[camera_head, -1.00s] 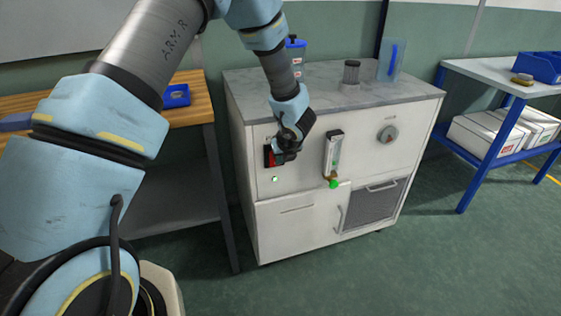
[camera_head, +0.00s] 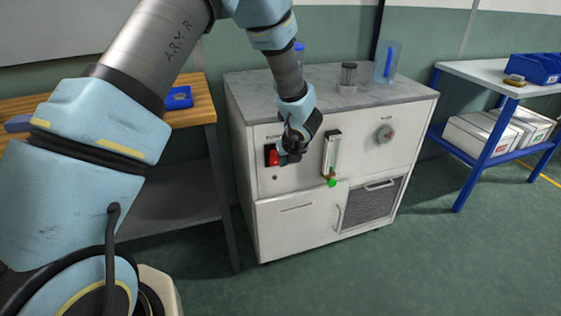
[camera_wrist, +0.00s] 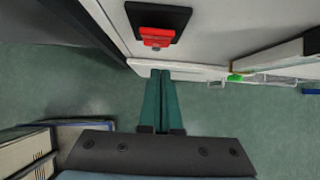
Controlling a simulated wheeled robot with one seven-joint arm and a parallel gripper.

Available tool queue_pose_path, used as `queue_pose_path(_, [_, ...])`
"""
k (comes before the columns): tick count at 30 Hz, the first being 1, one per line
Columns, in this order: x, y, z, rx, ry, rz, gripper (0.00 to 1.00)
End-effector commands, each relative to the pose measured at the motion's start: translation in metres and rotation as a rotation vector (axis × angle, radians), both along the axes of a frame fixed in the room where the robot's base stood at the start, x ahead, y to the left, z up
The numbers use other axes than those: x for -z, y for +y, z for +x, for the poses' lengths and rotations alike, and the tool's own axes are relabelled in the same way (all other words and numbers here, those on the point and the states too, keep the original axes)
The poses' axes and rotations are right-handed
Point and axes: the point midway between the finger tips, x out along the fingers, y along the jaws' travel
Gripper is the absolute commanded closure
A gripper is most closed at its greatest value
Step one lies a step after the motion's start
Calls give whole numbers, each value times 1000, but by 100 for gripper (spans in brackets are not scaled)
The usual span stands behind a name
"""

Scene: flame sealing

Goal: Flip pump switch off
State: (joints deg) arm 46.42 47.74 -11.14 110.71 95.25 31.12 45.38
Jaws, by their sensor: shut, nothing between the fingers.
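The pump switch is a red toggle on a black plate at the upper left of the white cabinet's front. It shows in the head view (camera_head: 274,158) and at the top of the wrist view (camera_wrist: 157,38). My gripper (camera_head: 289,152) is just right of the switch in the head view, partly over its plate. In the wrist view, its teal fingers (camera_wrist: 160,73) are together and empty, with tips a little below the red toggle and apart from it. A small dark indicator (camera_head: 275,178) sits below the switch.
The cabinet (camera_head: 300,230) also carries a flow meter (camera_head: 332,155) with a green knob (camera_head: 332,183) and a round gauge (camera_head: 385,134), right of my gripper. A glass jar (camera_head: 348,77) stands on top. A wooden bench is left, a blue-framed table (camera_head: 480,150) right.

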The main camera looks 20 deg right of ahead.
Motion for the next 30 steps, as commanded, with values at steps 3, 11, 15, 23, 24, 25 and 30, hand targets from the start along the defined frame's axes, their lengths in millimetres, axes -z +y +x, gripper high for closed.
queue_pose_path(3, [-14, -1, -14, 2, -3, -3, 100])
queue_pose_path(11, [-50, 3, -49, 3, -1, -3, 100])
queue_pose_path(15, [-63, 6, -63, 1, -1, -2, 100])
queue_pose_path(23, [-71, 7, -71, 1, 1, 1, 100])
queue_pose_path(24, [-71, 7, -72, 1, 1, 1, 100])
queue_pose_path(25, [-71, 7, -72, 1, 1, 1, 100])
queue_pose_path(30, [-71, 7, -71, 1, 1, 1, 100])
